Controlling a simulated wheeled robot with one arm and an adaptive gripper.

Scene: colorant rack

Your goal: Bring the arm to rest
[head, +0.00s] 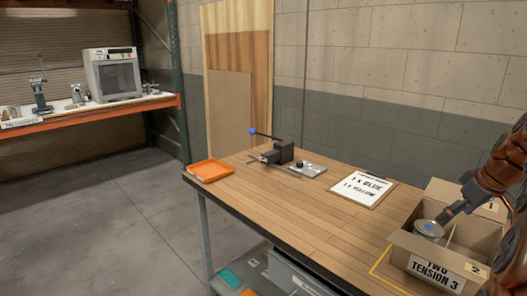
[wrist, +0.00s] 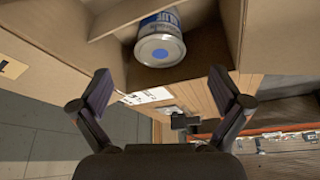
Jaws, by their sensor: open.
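My gripper (head: 447,215) is over the cardboard box (head: 403,241) at the right of the head view. In the wrist view my gripper (wrist: 164,88) has its two fingers spread wide with nothing between them. A metal can (head: 429,229) with a blue dot on its lid stands in a compartment of the box. The can also shows in the wrist view (wrist: 161,48), beyond the fingertips and apart from them. My arm comes in from the right edge of the head view.
The wooden workbench (head: 255,207) holds an orange tray (head: 209,170), a black device with a blue-knobbed lever (head: 281,153) and a clipboard (head: 362,188) reading one blue, one yellow. The box has a label reading two, tension 3. The bench's middle is clear. A shelf (head: 90,113) stands far left.

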